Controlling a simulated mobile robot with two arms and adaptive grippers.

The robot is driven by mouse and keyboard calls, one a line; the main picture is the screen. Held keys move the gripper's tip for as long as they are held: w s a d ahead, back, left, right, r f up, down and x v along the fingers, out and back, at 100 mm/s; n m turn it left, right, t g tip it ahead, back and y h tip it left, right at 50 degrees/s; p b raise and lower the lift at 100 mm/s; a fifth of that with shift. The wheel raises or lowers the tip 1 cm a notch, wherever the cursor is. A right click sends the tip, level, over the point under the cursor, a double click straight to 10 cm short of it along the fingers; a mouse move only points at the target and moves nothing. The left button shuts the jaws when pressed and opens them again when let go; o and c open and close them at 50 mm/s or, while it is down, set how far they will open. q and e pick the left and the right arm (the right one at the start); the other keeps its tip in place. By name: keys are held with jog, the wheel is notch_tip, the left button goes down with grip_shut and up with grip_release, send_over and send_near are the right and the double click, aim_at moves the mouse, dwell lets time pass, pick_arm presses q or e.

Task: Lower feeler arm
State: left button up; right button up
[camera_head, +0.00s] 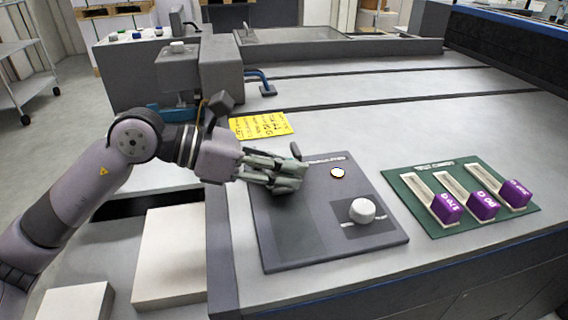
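My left gripper (290,174) reaches in from the left, low over the upper left of a dark grey control panel (290,235). Its fingers lie close together, and I cannot tell whether they are shut or touch the panel. A small dark lever-like piece (296,151) shows just behind the fingertips. A blue bent arm (262,82) with a dark foot stands by the grey machine block at the back; it may be the feeler arm, but I cannot be sure. My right gripper is not in view.
The panel has a white knob (362,210) and a round pale button (337,173). A green board (448,231) with several purple-handled sliders lies to the right. A yellow note (262,125) lies behind the gripper. White boxes (172,258) stand lower left. The grey bed behind is largely clear.

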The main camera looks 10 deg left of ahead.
pick_arm(q)
jog(key=shift+o, duration=1)
jog(key=shift+f, duration=0.2)
jog(key=shift+a+r, duration=0.2)
jog(key=shift+a, duration=0.2)
jog(key=v, duration=1.1)
jog(key=shift+r, duration=0.2)
jog(key=shift+s, duration=0.15)
